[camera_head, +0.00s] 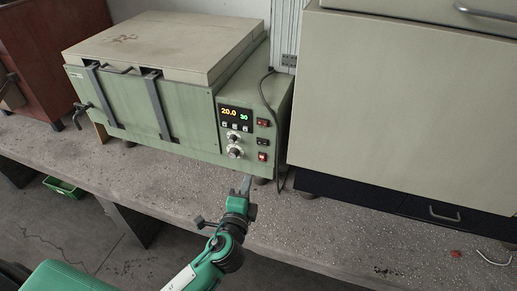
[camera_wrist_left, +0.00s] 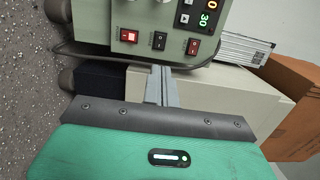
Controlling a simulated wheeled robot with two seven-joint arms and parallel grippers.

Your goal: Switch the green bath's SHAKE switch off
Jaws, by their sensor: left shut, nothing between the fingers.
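The green bath (camera_head: 150,125) stands on the bench with its pale lid closed. Its right front panel carries a lit display (camera_head: 236,115), two knobs and a column of three switches: a red one at top (camera_head: 263,122), a black one in the middle (camera_head: 262,142) and a bright red one at bottom (camera_head: 262,157). In the left wrist view these are the right (camera_wrist_left: 192,47), middle (camera_wrist_left: 160,41) and left (camera_wrist_left: 129,36) switches; the left one looks lit. Their labels are too small to read. My left gripper (camera_head: 246,184) is shut and empty, below and in front of the switches, apart from them.
A dark cable (camera_head: 280,165) hangs down the bath's right side. A large beige cabinet (camera_head: 400,100) stands close on the right. A tap (camera_head: 82,115) sticks out at the bath's left. The bench front (camera_head: 180,195) is mostly clear; a green crate (camera_head: 63,187) is on the floor.

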